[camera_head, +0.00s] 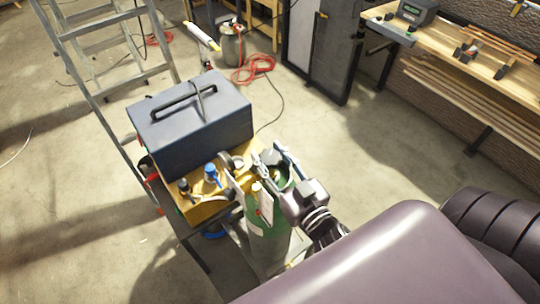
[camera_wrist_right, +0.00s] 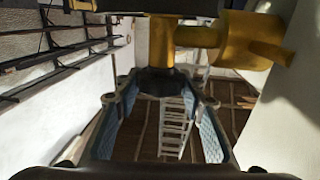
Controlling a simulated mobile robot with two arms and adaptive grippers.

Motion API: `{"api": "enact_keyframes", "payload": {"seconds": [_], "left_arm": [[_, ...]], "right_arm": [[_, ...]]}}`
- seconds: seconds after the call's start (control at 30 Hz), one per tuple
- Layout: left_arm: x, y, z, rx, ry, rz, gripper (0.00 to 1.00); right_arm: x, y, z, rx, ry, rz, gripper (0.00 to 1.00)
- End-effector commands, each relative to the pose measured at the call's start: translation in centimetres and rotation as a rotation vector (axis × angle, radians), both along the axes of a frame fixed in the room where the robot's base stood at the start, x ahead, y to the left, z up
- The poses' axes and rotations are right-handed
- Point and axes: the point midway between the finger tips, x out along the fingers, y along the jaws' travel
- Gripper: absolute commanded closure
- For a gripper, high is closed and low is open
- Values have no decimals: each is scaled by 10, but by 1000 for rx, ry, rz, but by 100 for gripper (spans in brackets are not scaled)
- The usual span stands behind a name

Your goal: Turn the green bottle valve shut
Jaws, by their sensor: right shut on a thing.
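The green bottle (camera_head: 268,243) stands upright on the cart, with a pale label on its side. Its brass valve body shows large and yellow in the right wrist view (camera_wrist_right: 245,40), with a dark knob (camera_wrist_right: 163,82) below it. My right gripper (camera_head: 272,170) is at the top of the bottle, and its fingers partly hide the valve in the head view. In the right wrist view its blue-padded fingers (camera_wrist_right: 162,95) are on either side of the dark knob, shut on it. How far the knob is turned cannot be told. My left gripper is not in view.
A dark blue-grey box (camera_head: 195,125) with a handle sits on the yellow unit (camera_head: 205,208) beside the bottle. A ladder (camera_head: 100,85) stands at the left. A red hose (camera_head: 252,70) lies on the floor behind. A workbench (camera_head: 470,55) is at the right.

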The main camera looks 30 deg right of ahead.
Motion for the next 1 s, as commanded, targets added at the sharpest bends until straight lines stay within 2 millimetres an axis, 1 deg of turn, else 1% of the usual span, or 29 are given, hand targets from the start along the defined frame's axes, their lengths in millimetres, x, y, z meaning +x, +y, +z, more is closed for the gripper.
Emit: {"api": "enact_keyframes", "payload": {"seconds": [0.23, 0.6, 0.63, 0.7, 0.8, 1.0], "left_arm": [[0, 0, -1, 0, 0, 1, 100], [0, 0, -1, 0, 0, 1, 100], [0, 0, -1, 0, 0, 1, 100], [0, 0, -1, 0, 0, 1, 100], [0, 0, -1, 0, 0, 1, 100], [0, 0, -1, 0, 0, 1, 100]], "right_arm": [[0, 0, -1, 1, 1, -32, 87], [0, 0, 0, -1, 0, -34, 87], [0, 0, 0, -1, 0, -34, 62], [0, 0, 0, -1, 0, -34, 54], [0, 0, 0, -1, 0, -34, 44], [0, 0, 0, -1, -1, -34, 44]]}}
